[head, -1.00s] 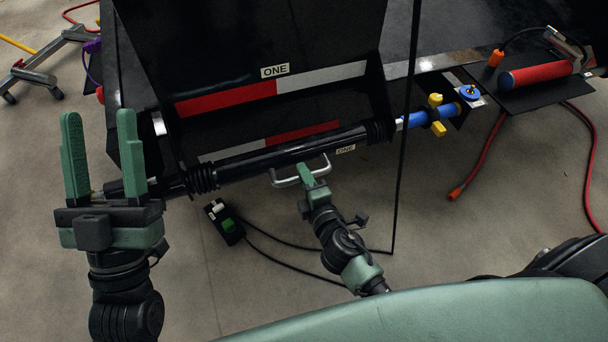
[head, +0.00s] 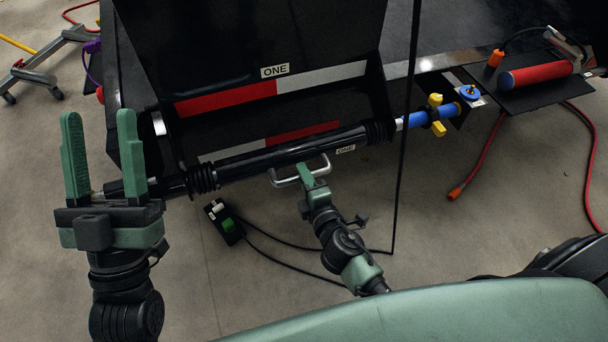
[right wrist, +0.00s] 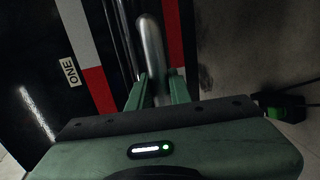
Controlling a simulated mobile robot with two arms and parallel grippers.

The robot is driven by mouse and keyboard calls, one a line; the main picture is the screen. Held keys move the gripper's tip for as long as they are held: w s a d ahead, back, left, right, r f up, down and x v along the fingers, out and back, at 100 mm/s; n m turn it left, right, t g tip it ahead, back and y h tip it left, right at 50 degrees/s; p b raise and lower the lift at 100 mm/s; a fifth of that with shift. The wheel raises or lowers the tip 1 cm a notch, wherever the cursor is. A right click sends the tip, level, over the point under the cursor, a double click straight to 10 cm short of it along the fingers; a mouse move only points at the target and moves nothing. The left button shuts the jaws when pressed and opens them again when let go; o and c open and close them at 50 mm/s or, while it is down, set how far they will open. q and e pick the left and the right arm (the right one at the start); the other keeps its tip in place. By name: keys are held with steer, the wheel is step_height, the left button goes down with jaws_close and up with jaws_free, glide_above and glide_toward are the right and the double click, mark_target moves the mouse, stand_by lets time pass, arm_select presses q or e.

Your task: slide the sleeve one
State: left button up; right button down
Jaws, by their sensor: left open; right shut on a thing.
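The black sleeve (head: 285,156), with a small ONE label near its right end, lies slantwise along the front of the black trailer frame. Ribbed black bellows sit at both its ends. A silver handle (head: 287,183) sticks out from its near side. My right gripper (head: 308,174) is shut on this handle; the right wrist view shows the silver bar (right wrist: 152,50) between the fingers. My left gripper (head: 104,155) is open, fingers up, at the left end of the assembly. The thin rod end shows low by its fingers; whether they touch it is unclear.
A black panel (head: 250,40) with a ONE label and red-white strips stands behind the sleeve. A blue coupling (head: 415,119) with yellow tabs is at the right end. A black cable hangs down right of my right gripper. A small box with a green button (head: 228,224) lies below.

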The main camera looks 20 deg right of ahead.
mark_target(318, 172)
steer(key=shift+d, duration=0.2)
steer(key=d, duration=0.3)
steer(key=shift+w+d+p, duration=0.1)
steer(key=shift+d+p, duration=0.1)
steer(key=shift+p, duration=0.15)
steer(key=d, duration=0.8)
steer(key=shift+p, duration=0.4)
steer(key=c, duration=1.3)
jaws_free()
steer(key=shift+f, duration=0.1)
steer(key=shift+c, duration=0.2)
arm_select(q)
steer(key=w+f+g+y, duration=0.1)
steer(key=w+f+g, duration=0.3)
steer(key=f, duration=0.1)
steer(key=shift+d+f+y, duration=0.15)
steer(key=shift+f+y, duration=0.15)
steer(key=shift+f, duration=0.1)
arm_select(e)
steer(key=shift+o, duration=0.2)
